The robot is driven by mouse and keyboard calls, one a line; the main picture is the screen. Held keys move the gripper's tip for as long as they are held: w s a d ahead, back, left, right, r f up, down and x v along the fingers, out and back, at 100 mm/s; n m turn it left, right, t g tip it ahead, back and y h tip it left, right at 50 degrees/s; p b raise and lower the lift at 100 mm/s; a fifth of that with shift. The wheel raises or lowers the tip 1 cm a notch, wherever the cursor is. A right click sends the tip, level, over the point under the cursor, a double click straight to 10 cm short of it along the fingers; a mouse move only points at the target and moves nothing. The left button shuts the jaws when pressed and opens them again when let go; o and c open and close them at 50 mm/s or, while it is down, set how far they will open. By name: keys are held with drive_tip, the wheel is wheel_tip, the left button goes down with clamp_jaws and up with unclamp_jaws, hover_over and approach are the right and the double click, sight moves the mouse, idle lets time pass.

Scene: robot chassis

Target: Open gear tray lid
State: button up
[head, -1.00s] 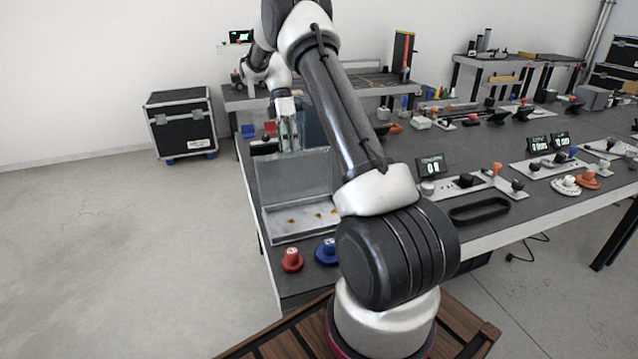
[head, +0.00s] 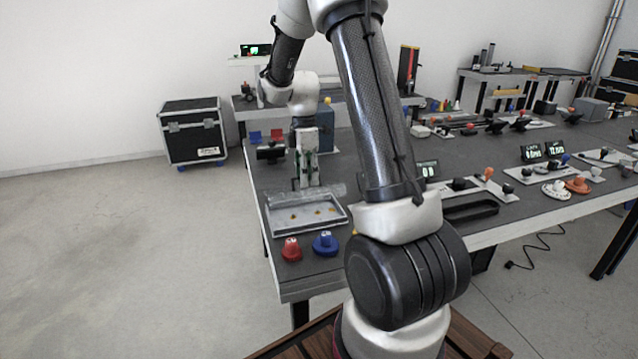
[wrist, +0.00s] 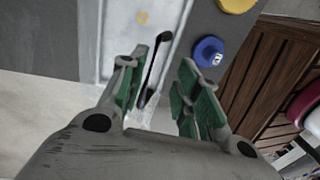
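The gear tray (head: 262,232) is a shallow grey box at the table's near left corner, its inside exposed, with small orange-yellow pieces in it. Its lid (head: 330,190) shows as a thin, faint strip along the tray's back edge; its exact tilt is hard to tell. My gripper (head: 307,184) points down at this strip, behind the tray. In the wrist view, the green-padded fingers (wrist: 158,92) are apart. A thin black bar shows between them; I cannot tell if they touch anything. Part of the tray (wrist: 110,45) shows beyond them.
A red knobbed piece (head: 291,249) and a blue one (head: 325,244) stand in front of the tray. A yellow piece (wrist: 236,4) shows beside the blue one in the wrist view. A small black display device (head: 270,153) stands behind the tray, left of my gripper.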

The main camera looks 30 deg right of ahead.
sight(310, 196)
drive_tip(key=s+f+t, duration=0.2)
drive_tip(key=shift+s+a+f+h, duration=0.1)
drive_tip(key=shift+s+a+h, duration=0.2)
drive_tip(key=shift+a, duration=0.1)
drive_tip(key=shift+s+t, duration=0.1)
drive_tip(key=shift+t, duration=0.3)
wheel_tip(310, 196, up, 7)
drive_tip(key=s+a+f+m, duration=0.1)
drive_tip(key=s+f+m, duration=0.1)
drive_tip(key=s+m, duration=0.3)
drive_tip(key=shift+s+a, duration=0.2)
drive_tip(key=shift+s, duration=0.2)
drive_tip(key=shift+a, duration=0.1)
